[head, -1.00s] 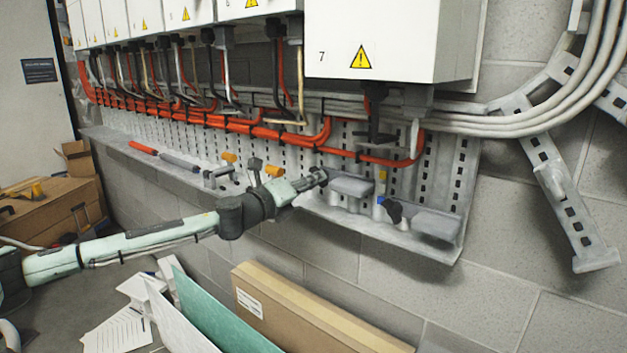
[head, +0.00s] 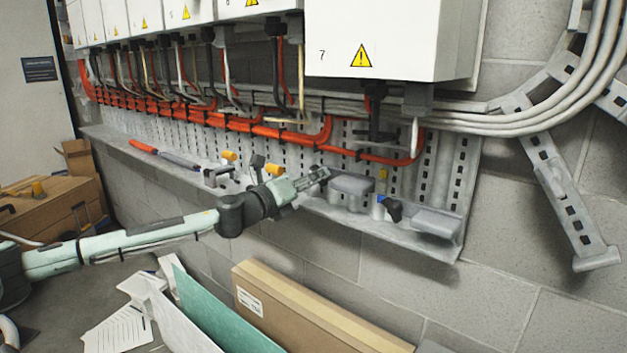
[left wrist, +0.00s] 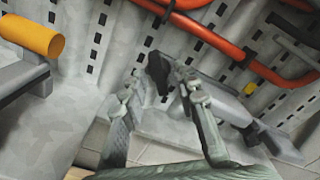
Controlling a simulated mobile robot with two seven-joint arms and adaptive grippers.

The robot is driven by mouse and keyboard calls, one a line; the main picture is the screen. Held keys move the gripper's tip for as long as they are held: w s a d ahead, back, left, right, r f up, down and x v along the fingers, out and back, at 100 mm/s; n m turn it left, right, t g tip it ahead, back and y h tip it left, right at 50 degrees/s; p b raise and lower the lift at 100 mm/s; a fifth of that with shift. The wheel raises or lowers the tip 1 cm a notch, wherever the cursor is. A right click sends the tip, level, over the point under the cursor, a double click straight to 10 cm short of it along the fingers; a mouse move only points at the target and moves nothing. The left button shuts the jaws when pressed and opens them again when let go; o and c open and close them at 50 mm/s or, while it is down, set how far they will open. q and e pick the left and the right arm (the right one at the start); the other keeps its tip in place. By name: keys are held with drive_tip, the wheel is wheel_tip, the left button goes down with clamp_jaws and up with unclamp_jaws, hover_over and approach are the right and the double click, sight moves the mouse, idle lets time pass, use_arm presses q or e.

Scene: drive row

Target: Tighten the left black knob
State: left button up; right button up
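My left gripper (left wrist: 158,84) is open, with one finger on each side of the knob and gaps showing between. In the head view my left gripper (head: 322,174) is at the left end of the same grey block (head: 350,185) and hides most of the knob. A second black knob (head: 393,208) sits farther right, beside another grey block. My right gripper is not in view.
A perforated metal tray (head: 440,248) runs along the wall below the white cabinets (head: 385,40). Orange conduit (head: 385,160) hangs just above the blocks. An orange cylinder (left wrist: 32,36) is left of my gripper. Boxes and panels (head: 300,310) lean below.

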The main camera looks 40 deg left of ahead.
use_arm(q)
drive_tip(key=shift+s+f, duration=0.1)
drive_tip(key=s, duration=1.1)
drive_tip(key=shift+s+a, duration=0.4)
drive_tip(key=shift+a, duration=0.05)
idle(0.4)
idle(0.4)
